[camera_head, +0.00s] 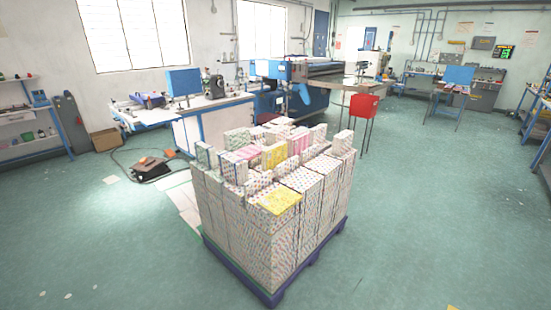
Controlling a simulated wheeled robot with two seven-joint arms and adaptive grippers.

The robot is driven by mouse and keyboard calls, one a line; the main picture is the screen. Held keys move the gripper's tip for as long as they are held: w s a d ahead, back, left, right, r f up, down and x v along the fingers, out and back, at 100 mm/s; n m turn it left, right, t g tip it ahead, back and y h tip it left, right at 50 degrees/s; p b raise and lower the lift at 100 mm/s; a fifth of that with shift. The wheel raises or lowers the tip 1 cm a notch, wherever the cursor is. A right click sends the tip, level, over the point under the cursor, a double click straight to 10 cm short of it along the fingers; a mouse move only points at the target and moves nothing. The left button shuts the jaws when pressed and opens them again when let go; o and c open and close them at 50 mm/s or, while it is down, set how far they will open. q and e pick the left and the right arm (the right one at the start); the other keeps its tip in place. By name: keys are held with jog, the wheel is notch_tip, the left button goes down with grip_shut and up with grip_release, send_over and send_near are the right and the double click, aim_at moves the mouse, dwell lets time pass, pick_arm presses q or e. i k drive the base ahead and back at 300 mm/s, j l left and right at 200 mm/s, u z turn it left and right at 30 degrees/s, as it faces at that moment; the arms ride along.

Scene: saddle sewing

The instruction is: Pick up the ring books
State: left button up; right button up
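A large block of stacked books (245,240) with speckled, multicoloured sides stands on a dark blue pallet (240,279) in the middle of the head view. Several books stand upright or lie in loose piles on its uneven top. A yellow book (280,201) lies flat at the near corner. Another yellow one (275,156) and a pink one (298,145) stand farther back. A green one (238,139) is at the back left. Ring bindings are too small to make out. Neither of my grippers is in view.
A worktable with a sewing machine (213,88) stands behind the pallet, beside a large blue machine (311,90). A foot pedal (152,169) and cable lie on the floor at left. Open green floor (430,220) lies to the right.

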aim_at(274, 155)
jog(key=i+j+z, duration=0.15)
jog(key=i, duration=0.25)
jog(key=i+j+z, duration=0.15)
jog(key=i, duration=0.25)
jog(key=i+j+z, duration=0.2)
jog(key=i, duration=0.2)
